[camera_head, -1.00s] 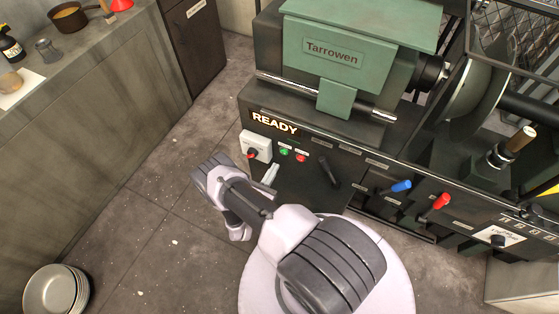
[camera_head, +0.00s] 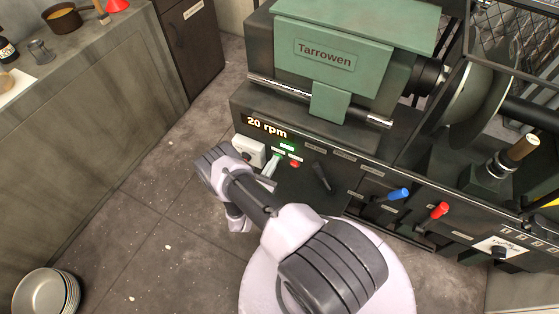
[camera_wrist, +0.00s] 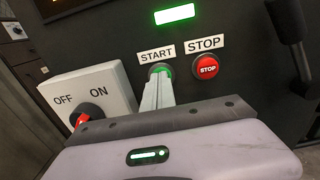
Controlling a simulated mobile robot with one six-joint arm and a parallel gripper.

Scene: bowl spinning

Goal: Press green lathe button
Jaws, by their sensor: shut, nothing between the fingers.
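The green START button (camera_wrist: 160,70) is on the dark front panel of the lathe (camera_head: 325,60). My gripper (camera_wrist: 160,78) is shut and empty, and its fingertips are at the green button, appearing to touch it and covering its lower part. In the head view my gripper (camera_head: 273,160) reaches the same panel, and the button is mostly hidden behind the fingertips. A green light (camera_wrist: 175,14) above the START label is lit. The lathe display (camera_head: 267,126) reads "20 rpm".
The red STOP button (camera_wrist: 205,67) is just right of the green one. A white OFF/ON switch box (camera_wrist: 90,92) with a red knob is to the left. A black lever (camera_head: 321,176), a blue handle (camera_head: 398,194) and a red handle (camera_head: 439,210) stick out further right.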

